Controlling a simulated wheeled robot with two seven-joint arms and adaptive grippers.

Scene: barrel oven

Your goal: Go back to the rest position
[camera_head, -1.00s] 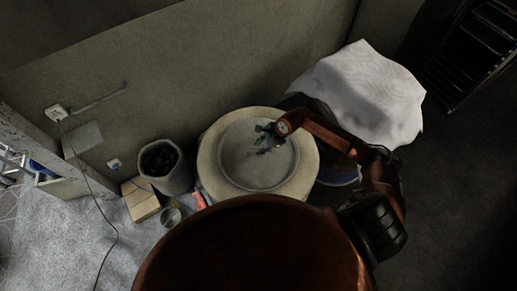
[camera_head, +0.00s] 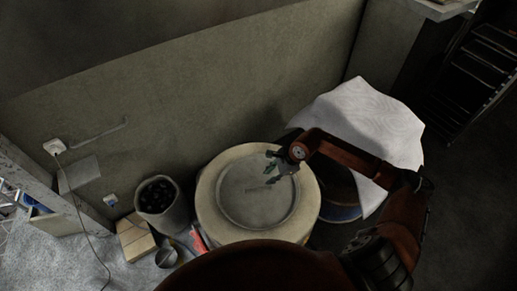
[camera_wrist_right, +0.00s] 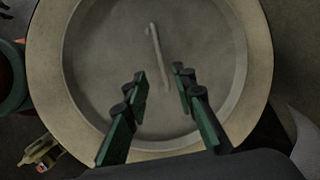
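My right gripper (camera_head: 274,167) is over the round barrel oven (camera_head: 206,209), above its grey lid (camera_head: 238,208). In the right wrist view its two green-padded fingers (camera_wrist_right: 160,98) are apart with nothing between them. A thin bar-like handle (camera_wrist_right: 156,52) lies on the lid beyond the fingertips, apart from them. The lid rests flat inside the pale rim. My left gripper is not in the head view.
A bucket of dark lumps (camera_head: 158,196), a wooden block (camera_head: 136,240) and a small metal can (camera_head: 167,255) stand left of the oven. A white cloth-covered thing (camera_head: 362,118) stands behind right. A wall closes off the back.

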